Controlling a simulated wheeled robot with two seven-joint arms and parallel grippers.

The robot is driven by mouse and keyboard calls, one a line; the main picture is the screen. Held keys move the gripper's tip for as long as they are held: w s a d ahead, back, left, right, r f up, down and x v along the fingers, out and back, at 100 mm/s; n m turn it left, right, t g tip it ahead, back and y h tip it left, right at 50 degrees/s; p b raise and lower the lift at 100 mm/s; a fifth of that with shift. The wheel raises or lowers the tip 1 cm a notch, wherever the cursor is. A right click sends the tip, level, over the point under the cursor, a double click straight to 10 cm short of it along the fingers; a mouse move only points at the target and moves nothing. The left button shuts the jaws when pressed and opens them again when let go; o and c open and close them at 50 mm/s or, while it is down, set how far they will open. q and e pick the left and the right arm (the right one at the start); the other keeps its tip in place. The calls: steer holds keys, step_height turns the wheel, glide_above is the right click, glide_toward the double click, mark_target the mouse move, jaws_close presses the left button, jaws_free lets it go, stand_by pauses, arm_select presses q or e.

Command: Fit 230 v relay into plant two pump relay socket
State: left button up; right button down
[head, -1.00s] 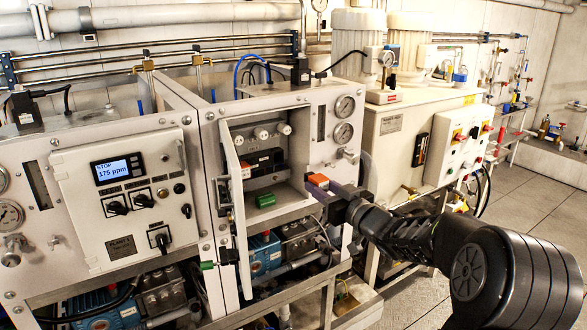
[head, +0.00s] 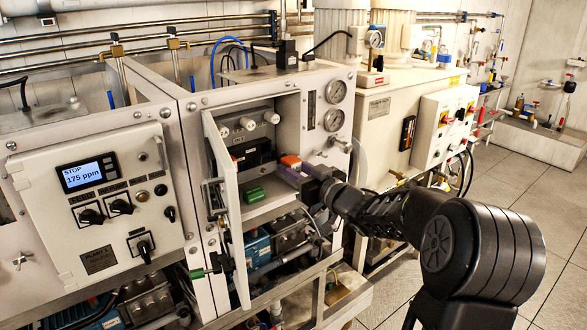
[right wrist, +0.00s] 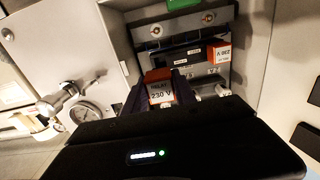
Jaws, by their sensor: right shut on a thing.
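The 230 V relay (head: 290,160), an orange-topped block, is held in my right gripper (head: 300,172) at the right side of the open cabinet (head: 283,208). In the right wrist view the relay (right wrist: 160,92) shows its "230 V" label between the dark fingers of my right gripper (right wrist: 160,100), which are shut on it. Beyond it is a dark row of devices (right wrist: 185,52) on the cabinet's back. A second orange-and-white block (right wrist: 220,54) sits there, its label upside down. I cannot make out the empty socket. My left gripper is not in view.
The cabinet door (head: 226,205) stands open on the left. Gauges (head: 336,91) and a valve knob (head: 341,146) are close to the right of the opening. The neighbouring panel (head: 100,210) reads 175 ppm.

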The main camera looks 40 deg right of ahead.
mark_target(281, 159)
steer(key=shift+w, duration=2.9)
steer(key=shift+w+d+r, duration=0.1)
steer(key=shift+w, duration=1.8)
steer(key=c, duration=0.9)
jaws_free()
steer(key=shift+w, duration=0.1)
steer(key=shift+s+b, duration=1.1)
steer(key=shift+s, duration=2.8)
